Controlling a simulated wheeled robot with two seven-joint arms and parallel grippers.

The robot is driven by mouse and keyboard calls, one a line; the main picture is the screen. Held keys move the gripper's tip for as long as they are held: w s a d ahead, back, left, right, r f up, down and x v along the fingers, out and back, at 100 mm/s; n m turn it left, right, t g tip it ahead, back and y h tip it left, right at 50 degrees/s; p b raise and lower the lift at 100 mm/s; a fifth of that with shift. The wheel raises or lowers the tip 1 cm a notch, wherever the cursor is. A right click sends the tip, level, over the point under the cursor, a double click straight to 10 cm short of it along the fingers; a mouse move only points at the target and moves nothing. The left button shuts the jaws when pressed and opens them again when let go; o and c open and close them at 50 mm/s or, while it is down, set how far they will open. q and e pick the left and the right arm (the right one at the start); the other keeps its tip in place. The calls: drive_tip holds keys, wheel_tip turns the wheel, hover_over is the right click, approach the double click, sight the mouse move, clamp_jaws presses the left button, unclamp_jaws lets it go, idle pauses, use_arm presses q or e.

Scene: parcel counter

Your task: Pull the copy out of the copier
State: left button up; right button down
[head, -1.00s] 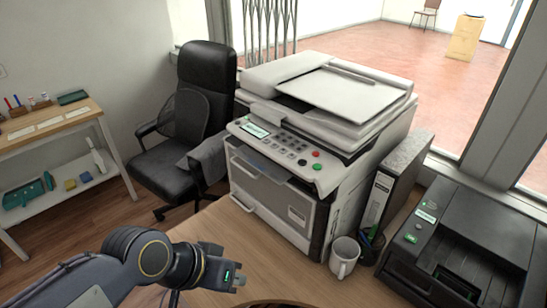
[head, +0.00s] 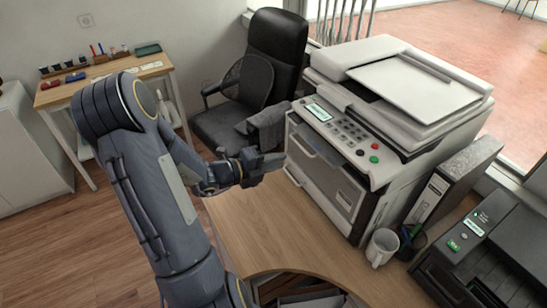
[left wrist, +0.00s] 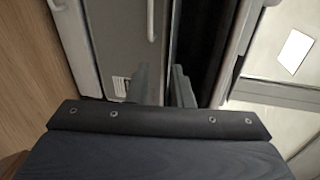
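The white and grey copier (head: 345,190) stands on the wooden desk, with its button panel and dark front slot facing my left arm. My left gripper (head: 268,163) is just off the copier's front left side, sideways to it. In the left wrist view its two fingers (left wrist: 160,86) stand apart with nothing seen between them, in front of the copier's front panels and dark slot (left wrist: 206,45). A small white rectangle (left wrist: 295,52) shows on a pale surface there; I cannot tell whether it is the copy. No sheet is clearly visible in the slot. My right gripper is out of view.
A white mug (head: 381,247), a pen holder and a binder (head: 440,195) stand right of the copier, with a black printer (head: 480,245) beyond. A black chair (head: 270,75) is behind my gripper. The desk (head: 265,225) in front of the copier is clear.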

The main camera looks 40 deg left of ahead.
use_arm(q)
drive_tip(key=b, duration=0.4)
approach(312, 146)
drive_tip(key=w+d+f, duration=0.1)
drive_tip(key=w+f, duration=0.1)
drive_tip(key=w, duration=0.2)
drive_tip(key=shift+n, duration=0.4)
drive_tip(key=shift+w+d+r+p, duration=0.1)
drive_tip(key=shift+w+d, duration=0.25)
drive_tip(key=shift+w, duration=0.3)
drive_tip(key=shift+w+d+p, duration=0.15)
drive_tip(key=shift+w+d, duration=0.15)
drive_tip(key=shift+w, duration=0.4)
drive_tip(key=shift+w+d+r+p, duration=0.1)
drive_tip(key=shift+w+d, duration=0.25)
drive_tip(key=shift+w, duration=0.3)
drive_tip(key=shift+c, duration=0.4)
clamp_jaws()
